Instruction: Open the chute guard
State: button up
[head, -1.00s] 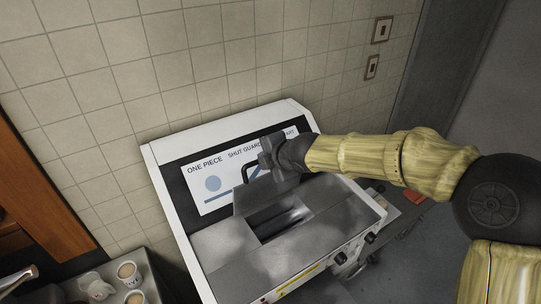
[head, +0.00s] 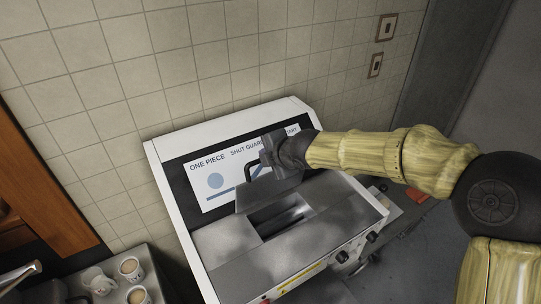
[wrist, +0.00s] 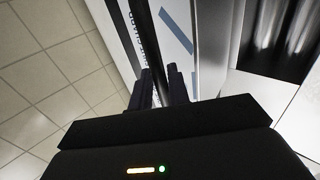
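The chute guard (head: 256,196) is a grey metal flap on the machine. It stands tilted up at the back of a dark rectangular chute opening (head: 284,217), which is uncovered. A black bar handle (head: 248,172) is on the guard. My gripper (head: 264,160) is at the handle, reaching in from the right and hiding part of it. In the wrist view, the two dark fingers (wrist: 160,88) are close together with the dark handle bar (wrist: 150,45) running between them. The fingers appear closed on it; their tips are hard to make out.
The machine (head: 160,180) has a white frame, a sign panel (head: 215,182) behind the guard and dark knobs (head: 371,236) in front. A tray with several cups (head: 131,268) stands at lower left. A tiled wall (head: 200,75) closes the back.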

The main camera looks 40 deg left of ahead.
jog(key=b+v, duration=0.1)
jog(key=v, duration=1.6)
jog(key=shift+r+b, duration=0.15)
jog(key=shift+b, duration=0.2)
